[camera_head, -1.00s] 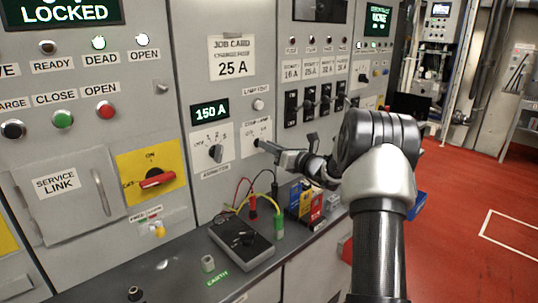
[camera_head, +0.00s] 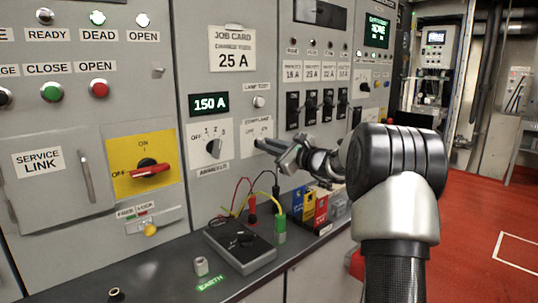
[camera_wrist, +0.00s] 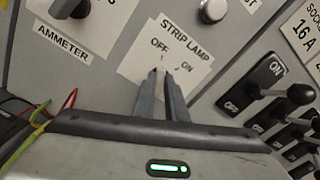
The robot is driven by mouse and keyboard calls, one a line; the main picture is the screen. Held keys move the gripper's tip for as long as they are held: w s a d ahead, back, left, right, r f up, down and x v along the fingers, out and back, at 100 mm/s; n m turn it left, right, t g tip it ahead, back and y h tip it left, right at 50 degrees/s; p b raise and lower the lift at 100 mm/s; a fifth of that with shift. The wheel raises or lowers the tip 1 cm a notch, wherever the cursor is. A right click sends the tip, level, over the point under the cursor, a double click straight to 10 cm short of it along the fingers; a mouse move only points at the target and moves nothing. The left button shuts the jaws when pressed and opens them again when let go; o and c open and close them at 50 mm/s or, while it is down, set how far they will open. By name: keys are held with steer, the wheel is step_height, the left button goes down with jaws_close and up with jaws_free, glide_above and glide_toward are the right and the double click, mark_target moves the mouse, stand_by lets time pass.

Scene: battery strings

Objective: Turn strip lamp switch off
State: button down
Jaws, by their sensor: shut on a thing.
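The strip lamp plate (camera_wrist: 180,45) is a white label with OFF at the left and ON at the right. It also shows in the head view (camera_head: 258,126), where its print is too small to read. My gripper (camera_wrist: 160,76) is at the middle of this plate, its two fingers close together. In the head view my gripper (camera_head: 259,143) reaches the panel at the plate. It is shut on the strip lamp switch, which is mostly hidden between the fingertips. I cannot tell which mark the switch points to.
The ammeter knob (camera_head: 213,148) is left of the plate, and the lamp test button (camera_head: 259,101) is above. Black socket switches (camera_head: 292,108) stand to the right. Below, a bench holds a black meter box (camera_head: 240,246), leads and small coloured boxes (camera_head: 304,204).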

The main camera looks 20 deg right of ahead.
steer(key=shift+f, duration=0.1)
stand_by(0.3)
steer(key=c, duration=1.8)
jaws_free()
steer(key=shift+s+d, duration=0.1)
steer(key=p+v, duration=0.1)
steer(key=v, duration=1.6)
steer(key=shift+s, duration=0.1)
